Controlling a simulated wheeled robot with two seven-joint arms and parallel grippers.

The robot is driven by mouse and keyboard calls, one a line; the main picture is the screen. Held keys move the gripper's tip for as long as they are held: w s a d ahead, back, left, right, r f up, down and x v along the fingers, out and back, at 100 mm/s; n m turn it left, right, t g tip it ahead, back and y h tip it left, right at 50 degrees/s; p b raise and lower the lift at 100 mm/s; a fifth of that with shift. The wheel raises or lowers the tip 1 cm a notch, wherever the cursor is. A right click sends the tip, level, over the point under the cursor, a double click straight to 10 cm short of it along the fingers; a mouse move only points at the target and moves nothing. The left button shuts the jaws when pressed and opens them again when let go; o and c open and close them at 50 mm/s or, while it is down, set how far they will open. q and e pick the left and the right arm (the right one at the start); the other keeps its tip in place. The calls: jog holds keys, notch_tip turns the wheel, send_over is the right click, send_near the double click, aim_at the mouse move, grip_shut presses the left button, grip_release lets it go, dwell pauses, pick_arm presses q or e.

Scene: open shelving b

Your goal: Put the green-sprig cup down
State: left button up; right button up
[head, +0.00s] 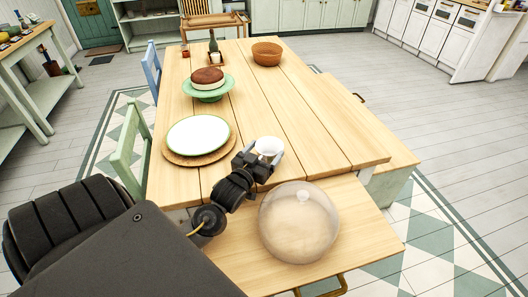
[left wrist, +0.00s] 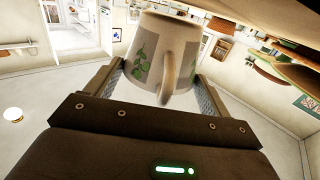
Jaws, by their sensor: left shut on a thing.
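The green-sprig cup (left wrist: 148,52) is pale, with green leaf sprigs on its side and a handle towards the camera in the left wrist view. In the head view the cup (head: 269,147) shows as a small white shape at the end of my left arm, over the wooden table (head: 318,135). My left gripper (head: 257,158) is shut on the cup, with a finger on each side of it. Whether the cup's base touches the table, I cannot tell. My right gripper is not in view.
A white plate (head: 198,135) on a round wooden mat (head: 228,149) lies left of the cup. A clear dome (head: 299,222) sits in front, to the right. A cake (head: 208,77) on a green stand (head: 207,93), a bottle (head: 213,42) and a wooden bowl (head: 267,54) stand farther back. The table's right middle is clear.

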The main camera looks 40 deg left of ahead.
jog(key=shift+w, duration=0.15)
pick_arm(q)
jog(key=shift+f, duration=0.6)
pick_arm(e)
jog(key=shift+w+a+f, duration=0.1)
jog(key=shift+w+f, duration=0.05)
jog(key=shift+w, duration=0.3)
pick_arm(q)
jog(key=o, duration=1)
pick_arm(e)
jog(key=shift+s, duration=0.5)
